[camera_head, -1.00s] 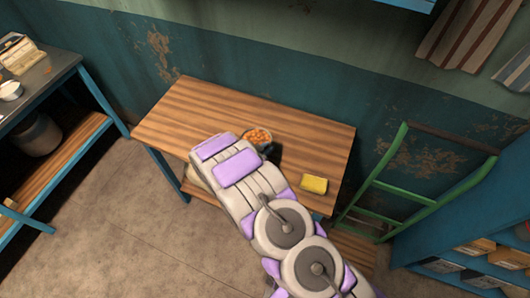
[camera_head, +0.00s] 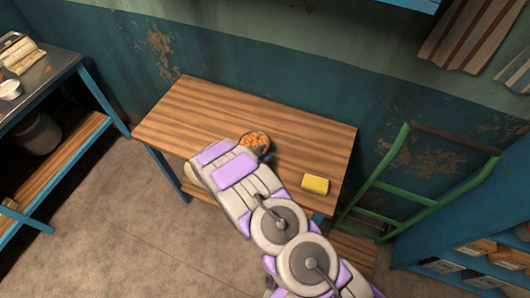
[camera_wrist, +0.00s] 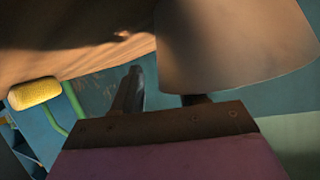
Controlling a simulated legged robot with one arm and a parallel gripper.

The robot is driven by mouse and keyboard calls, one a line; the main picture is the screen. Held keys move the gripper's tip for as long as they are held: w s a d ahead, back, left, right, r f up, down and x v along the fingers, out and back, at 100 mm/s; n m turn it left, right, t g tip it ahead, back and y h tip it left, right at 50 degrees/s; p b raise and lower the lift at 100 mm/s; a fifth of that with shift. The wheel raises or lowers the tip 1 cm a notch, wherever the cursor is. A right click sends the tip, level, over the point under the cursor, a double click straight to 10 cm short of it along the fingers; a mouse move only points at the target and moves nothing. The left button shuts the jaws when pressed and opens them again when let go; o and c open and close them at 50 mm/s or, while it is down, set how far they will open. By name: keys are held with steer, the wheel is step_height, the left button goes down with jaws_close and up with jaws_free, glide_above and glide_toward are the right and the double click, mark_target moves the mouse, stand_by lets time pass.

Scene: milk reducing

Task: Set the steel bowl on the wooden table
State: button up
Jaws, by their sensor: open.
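The bowl (camera_head: 267,146), holding orange pieces, is over the middle of the wooden table (camera_head: 200,105) and looks upright. Its smooth wall also fills the upper right of the wrist view (camera_wrist: 235,45). My gripper (camera_head: 266,153) is open at the bowl's near right side, largely hidden by my arm in the head view. In the wrist view, one finger of my gripper (camera_wrist: 162,95) stands clear to the left of the bowl, and the other is mostly hidden behind the bowl's edge. The bowl's base is hidden, so contact with the table cannot be confirmed.
A yellow sponge (camera_head: 315,185) lies at the table's right end. A green ladder-like frame (camera_head: 400,190) stands right of the table. A dark-topped bench (camera_head: 45,75) with a small white bowl (camera_head: 10,90) is at the left. The table's left part is clear.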

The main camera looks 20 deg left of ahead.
steer(key=shift+s+a, duration=0.15)
steer(key=shift+a, duration=0.05)
steer(key=v, duration=1.1)
steer(key=shift+s+r, duration=0.2)
steer(key=shift+r, duration=0.05)
steer(key=w+a+r+g+y, duration=0.2)
steer(key=w+a+r+y, duration=0.15)
steer(key=w+r, duration=0.25)
steer(key=d+r+n+g+y, duration=0.2)
steer(key=d+r+y, duration=0.1)
steer(key=r, duration=0.6)
steer(key=d+r+n+g+y, duration=0.2)
steer(key=d+r+y, duration=0.15)
steer(key=r, duration=0.55)
steer(key=s+d+r+n+g+h, duration=0.1)
steer(key=s+d+r+g, duration=0.3)
steer(key=s+d, duration=1.2)
steer(key=s+d+r+n+g+h, duration=0.1)
steer(key=s+d+r+g+h, duration=0.3)
steer(key=s+d, duration=1.3)
steer(key=shift+s+d, duration=0.35)
steer(key=shift+d, duration=0.35)
